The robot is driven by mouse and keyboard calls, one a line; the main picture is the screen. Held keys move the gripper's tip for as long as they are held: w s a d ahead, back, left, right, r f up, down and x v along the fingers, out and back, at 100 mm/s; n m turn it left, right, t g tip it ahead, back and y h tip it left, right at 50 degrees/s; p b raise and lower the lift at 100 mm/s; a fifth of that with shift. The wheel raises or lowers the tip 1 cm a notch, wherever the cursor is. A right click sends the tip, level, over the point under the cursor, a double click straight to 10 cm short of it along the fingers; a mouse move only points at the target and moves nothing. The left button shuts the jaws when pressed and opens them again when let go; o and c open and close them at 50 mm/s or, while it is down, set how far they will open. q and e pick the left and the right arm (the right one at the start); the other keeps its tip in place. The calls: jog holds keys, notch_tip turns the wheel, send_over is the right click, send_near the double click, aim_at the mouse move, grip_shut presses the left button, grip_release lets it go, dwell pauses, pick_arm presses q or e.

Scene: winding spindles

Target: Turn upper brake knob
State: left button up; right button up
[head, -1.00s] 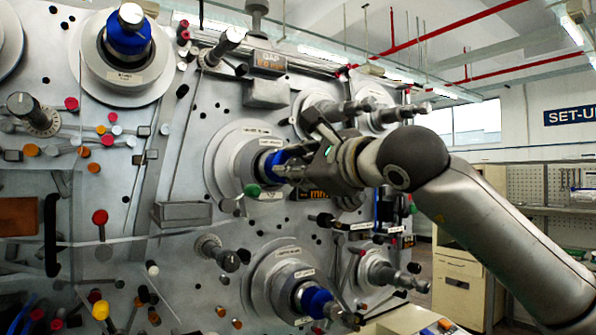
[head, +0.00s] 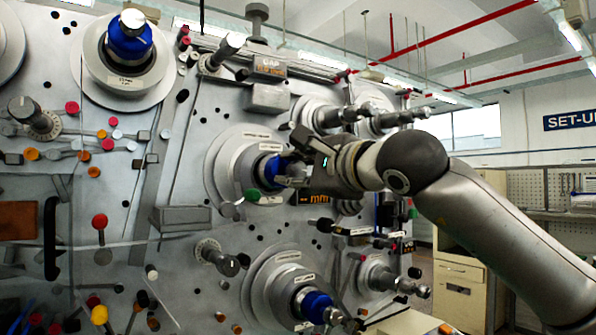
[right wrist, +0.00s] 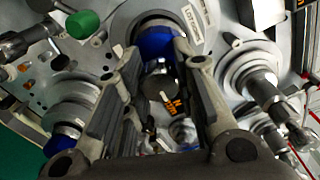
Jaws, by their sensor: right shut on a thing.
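The upper brake knob (right wrist: 160,86) shows in the right wrist view as a dark round end on a spindle with a blue collar (right wrist: 156,44). In the head view this blue collar (head: 267,171) sits at the middle of the panel, and the knob is hidden behind the gripper. My right gripper (head: 287,163) is at this spindle, with one finger above and one below. In the right wrist view my right gripper (right wrist: 168,95) has a finger on either side of the knob and is shut on it. My left gripper is not in view.
The grey panel (head: 170,190) carries several other spindles: one upper left (head: 127,42), one below (head: 312,305). A green knob (right wrist: 83,24) is close beside the gripper. A grey handle (head: 222,50) sticks out above. Cabinets (head: 458,285) stand at the right.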

jog(key=o, duration=1.1)
jog(key=shift+a, duration=0.1)
jog(key=shift+c, duration=0.2)
jog(key=v, duration=1.2)
